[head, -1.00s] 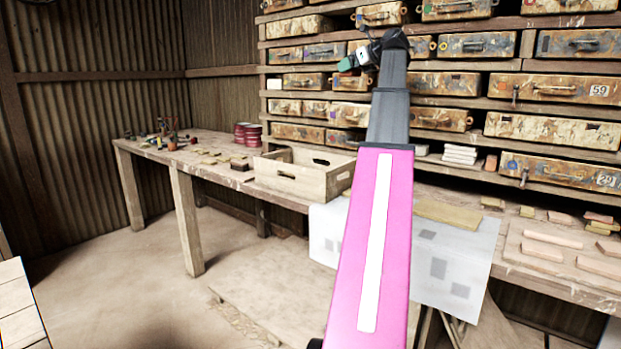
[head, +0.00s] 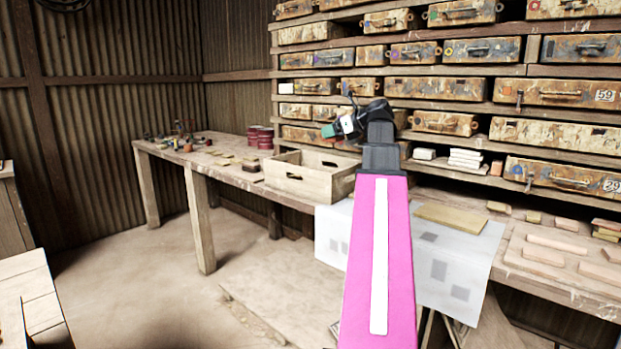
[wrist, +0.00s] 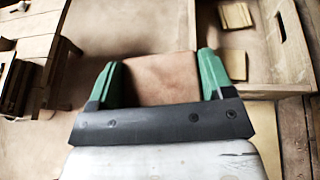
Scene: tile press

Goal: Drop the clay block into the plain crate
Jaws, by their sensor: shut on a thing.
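The clay block (wrist: 160,78) is a reddish-brown block between the green fingers of my gripper (wrist: 157,75) in the wrist view. My gripper is shut on it and touches both its sides. In the head view my gripper (head: 328,131) is raised, above and to the right of the plain crate; the block cannot be made out there. The plain crate (head: 293,177) is a pale wooden box with handle slots, standing on the bench. In the wrist view the crate wall (wrist: 287,58) is at the upper right, beside the block, with small tan pieces close by.
The long bench (head: 222,176) carries small tiles, red tins (head: 262,138) and a flat board (head: 450,217) on a white sheet (head: 455,262). Shelves of worn drawers (head: 550,92) rise behind it. Open floor lies in front at the left.

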